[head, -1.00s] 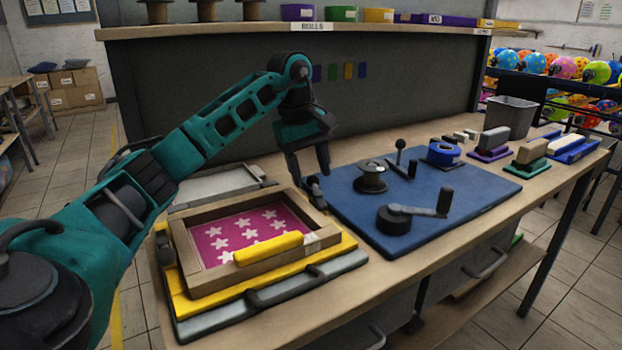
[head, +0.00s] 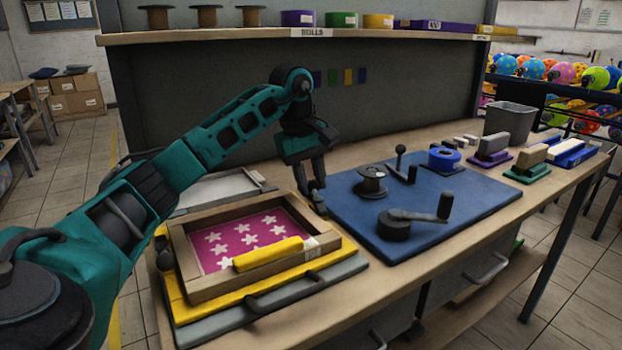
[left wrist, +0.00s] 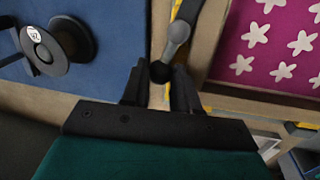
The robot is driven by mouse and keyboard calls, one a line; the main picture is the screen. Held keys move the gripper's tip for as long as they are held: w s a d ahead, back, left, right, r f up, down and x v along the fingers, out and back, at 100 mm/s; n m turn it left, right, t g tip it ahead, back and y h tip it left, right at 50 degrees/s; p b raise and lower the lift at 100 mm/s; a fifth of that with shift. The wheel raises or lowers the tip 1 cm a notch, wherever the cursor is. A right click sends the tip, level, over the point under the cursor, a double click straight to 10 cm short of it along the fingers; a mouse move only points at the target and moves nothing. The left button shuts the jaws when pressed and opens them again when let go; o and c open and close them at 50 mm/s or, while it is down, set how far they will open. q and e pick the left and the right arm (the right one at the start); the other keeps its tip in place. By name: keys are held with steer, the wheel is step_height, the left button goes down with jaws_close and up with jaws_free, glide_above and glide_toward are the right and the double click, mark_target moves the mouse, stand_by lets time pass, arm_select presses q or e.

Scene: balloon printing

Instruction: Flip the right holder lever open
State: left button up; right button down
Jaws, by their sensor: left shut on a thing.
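The right holder lever (left wrist: 176,38) is a grey metal arm ending in a black ball knob (left wrist: 160,72), beside the right edge of the wooden frame. In the head view its lower part shows at the frame's right side (head: 320,206). My left gripper (head: 314,190) points down there, shut on the knob, with a finger on each side in the left wrist view (left wrist: 160,85). The wooden frame (head: 187,248) holds a magenta screen with white stars (head: 208,258) and lies on a yellow board (head: 184,306). My right gripper is out of view.
A pale tray (head: 215,190) sits behind the frame. A shelf (head: 250,37) hangs above.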

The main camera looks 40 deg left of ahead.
arm_select(q)
steer(key=shift+s+a+r+n+p, duration=0.15)
steer(key=shift+s+r+n+p, duration=0.15)
steer(key=shift+n+p, duration=0.7)
jaws_close()
steer(key=shift+s+f+p, duration=0.1)
steer(key=shift+s+p, duration=0.1)
steer(key=shift+p, duration=0.3)
steer(key=shift+s+a+n+y, duration=0.1)
steer(key=shift+n+y, duration=0.2)
steer(key=shift+n, duration=0.3)
steer(key=shift+s+f+n+p, duration=0.1)
steer(key=shift+f+n+p, duration=0.15)
steer(key=shift+n+p, duration=0.05)
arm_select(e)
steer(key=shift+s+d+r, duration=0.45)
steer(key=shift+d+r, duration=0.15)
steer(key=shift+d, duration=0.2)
arm_select(q)
steer(key=o, duration=1)
jaws_free()
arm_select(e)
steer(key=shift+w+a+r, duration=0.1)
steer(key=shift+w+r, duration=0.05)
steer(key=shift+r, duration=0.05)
